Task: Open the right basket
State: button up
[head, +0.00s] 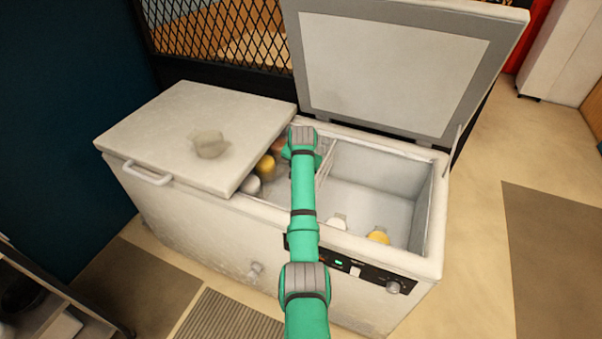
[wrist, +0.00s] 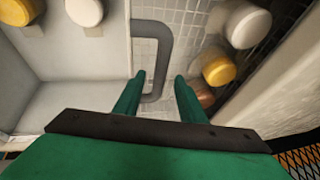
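The white chest freezer (head: 200,215) has its right lid (head: 395,75) raised and its left lid (head: 160,125) shut. The right part of its interior (head: 375,175) is open. My gripper (head: 303,155) is over the middle of the freezer, by a pale divider, and my arm hides part of it. In the wrist view, a grey bent handle (wrist: 166,45) stands against a pale gridded surface (wrist: 190,25). My gripper (wrist: 160,76) is open, and the handle's lower end lies between its fingers. I cannot tell whether they touch. Which part is the right basket is unclear.
White and yellow jars (head: 265,166) stand left of my gripper, beside the shut lid. A yellow-capped jar (head: 378,236) and a white-capped jar (head: 337,222) stand at the front of the right compartment. Mesh panel (head: 220,35) stands behind. Floor at right is clear.

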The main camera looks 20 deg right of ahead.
jog(key=v, duration=0.7)
jog(key=shift+r, duration=0.25)
jog(key=shift+a, duration=0.15)
